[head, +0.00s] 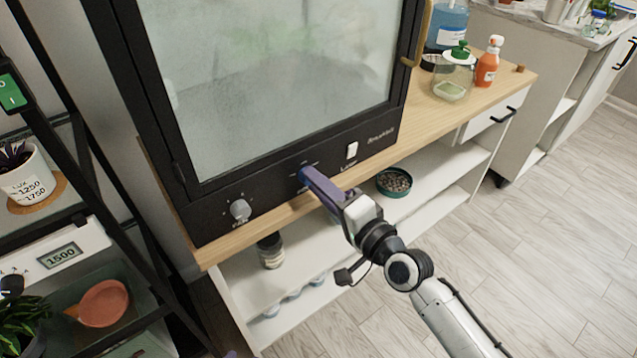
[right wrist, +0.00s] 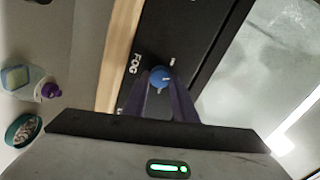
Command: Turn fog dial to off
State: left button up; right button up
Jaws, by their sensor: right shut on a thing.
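The fog dial is a small blue round knob (right wrist: 160,75) on the black front panel of the glass cabinet, with the word FOG printed beside it in the right wrist view. A white mark shows on the knob's face, pointing toward the right in that view. In the head view a bit of the blue dial (head: 303,174) shows at the tips of my right gripper. My right gripper (head: 309,178) has purple fingers, which are shut on the dial from both sides. The small print around the dial is too blurred to read.
A grey knob (head: 240,210) is left of the fog dial on the panel, and a white rocker switch (head: 352,150) is right of it. Bottles and a jar (head: 452,80) stand on the wooden top. A dark rack (head: 95,150) stands at left. Open floor lies at right.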

jog(key=shift+n+t+p, duration=0.3)
jog(key=shift+n+p, duration=0.65)
jog(key=shift+n, duration=3.15)
jog(key=o, duration=1)
jog(key=shift+o, duration=0.2)
jog(key=shift+s, duration=0.1)
jog(key=v, duration=1)
jog(key=shift+s, duration=0.15)
